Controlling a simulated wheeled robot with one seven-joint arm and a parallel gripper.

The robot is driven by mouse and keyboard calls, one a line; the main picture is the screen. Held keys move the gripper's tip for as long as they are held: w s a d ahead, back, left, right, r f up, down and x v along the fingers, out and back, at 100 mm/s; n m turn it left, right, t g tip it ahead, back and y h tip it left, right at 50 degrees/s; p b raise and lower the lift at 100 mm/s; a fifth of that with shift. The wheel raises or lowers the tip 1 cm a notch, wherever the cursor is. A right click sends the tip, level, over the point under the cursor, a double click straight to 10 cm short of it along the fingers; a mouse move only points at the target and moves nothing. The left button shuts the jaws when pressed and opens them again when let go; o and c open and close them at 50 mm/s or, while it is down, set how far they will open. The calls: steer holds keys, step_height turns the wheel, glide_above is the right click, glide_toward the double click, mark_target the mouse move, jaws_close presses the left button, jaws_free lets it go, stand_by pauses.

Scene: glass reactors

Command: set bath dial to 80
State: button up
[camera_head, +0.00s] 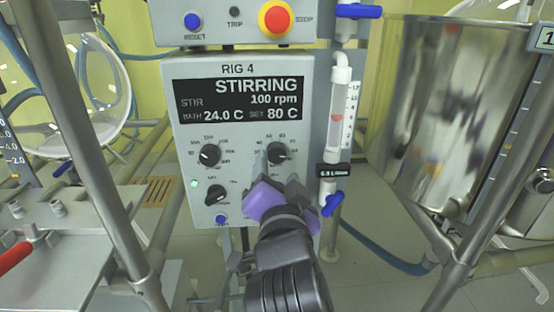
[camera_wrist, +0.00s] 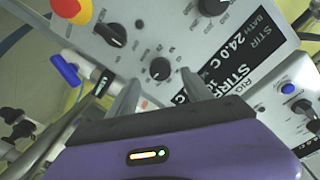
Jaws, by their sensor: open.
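The bath dial (camera_head: 277,152) is a black round knob with a white pointer mark, at the right of the grey RIG 4 panel (camera_head: 185,130). The display (camera_head: 240,99) reads STIRRING, 100 rpm, BATH 24.0 C, SET 80 C. In the wrist view the bath dial (camera_wrist: 160,68) appears between the two fingertips of my open gripper (camera_wrist: 160,78). The fingers look clear of the knob; their depth to it is hard to tell.
A stir dial (camera_head: 210,155) and a lower dial (camera_head: 215,194) are on the left of the panel. Another dial (camera_wrist: 110,35) shows in the wrist view. A red stop button (camera_head: 276,19) is above. A flow tube (camera_head: 338,110) with blue valves and a steel vessel (camera_head: 430,110) stand right.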

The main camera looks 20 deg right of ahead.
steer(key=shift+v, duration=1.4)
steer(key=a+r+n+t+y, duration=0.3)
steer(key=a+r+n+y, duration=0.1)
steer(key=a+n, duration=0.15)
steer(key=s+a+f+n+t+y, duration=0.1)
steer(key=s+f+n+y, duration=0.35)
steer(key=f+n, duration=0.25)
steer(key=s+d+f+g+h, duration=0.1)
steer(key=s+d+f+g, duration=0.15)
steer(key=s+f, duration=0.6)
steer(key=s+d+f+g+h, duration=0.1)
steer(key=s+d+f, duration=0.3)
steer(key=s, duration=0.9)
steer(key=s+d+f+g+h, duration=0.1)
steer(key=s+d+f+g, duration=0.15)
steer(key=s+f, duration=0.6)
step_height(320, 180, up, 28)
steer(key=s+p, duration=0.2)
steer(key=p, duration=2.4)
steer(key=shift+d+p, duration=0.2)
steer(key=shift+p, duration=0.15)
